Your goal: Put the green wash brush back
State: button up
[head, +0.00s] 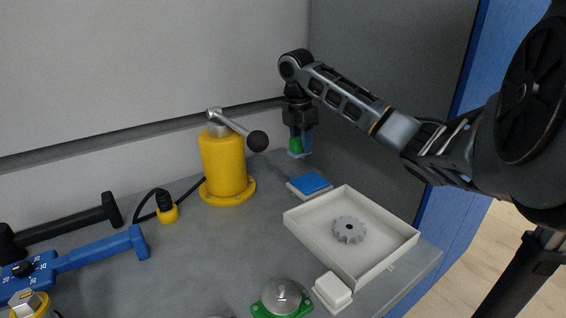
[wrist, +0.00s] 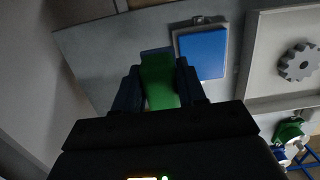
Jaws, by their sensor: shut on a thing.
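The green wash brush (head: 295,144) is between the fingers of my gripper (head: 300,136) at the back right of the bench. In the wrist view the green brush (wrist: 159,82) lies between the two dark fingers of my gripper (wrist: 160,85), which is shut on it. A blue part shows at its lower end. In the head view the brush hangs roughly upright; I cannot tell whether its lower end touches the bench. A blue pad on a pale base (head: 309,184) lies just in front of it, and also shows in the wrist view (wrist: 202,54).
A white tray (head: 401,243) with a grey gear (head: 348,229) stands in front of the blue pad. A yellow post with a black-knobbed lever (head: 224,163) stands to the left. A white block (head: 332,290) and a green-based dome (head: 283,297) are near the front. The back wall is close behind.

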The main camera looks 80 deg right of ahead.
jog(key=w+f, duration=0.1)
jog(key=w, duration=0.1)
jog(key=w+f, duration=0.2)
jog(key=w, duration=0.1)
jog(key=shift+w+d+f, duration=0.2)
jog(key=shift+w+d, duration=0.1)
jog(key=shift+d, duration=0.1)
jog(key=shift+f+p, duration=1)
jog(key=shift+f, duration=0.85)
jog(key=shift+f, duration=0.2)
jog(key=shift+f, duration=0.1)
jog(key=o, duration=1.1)
jog(key=shift+b, duration=0.7)
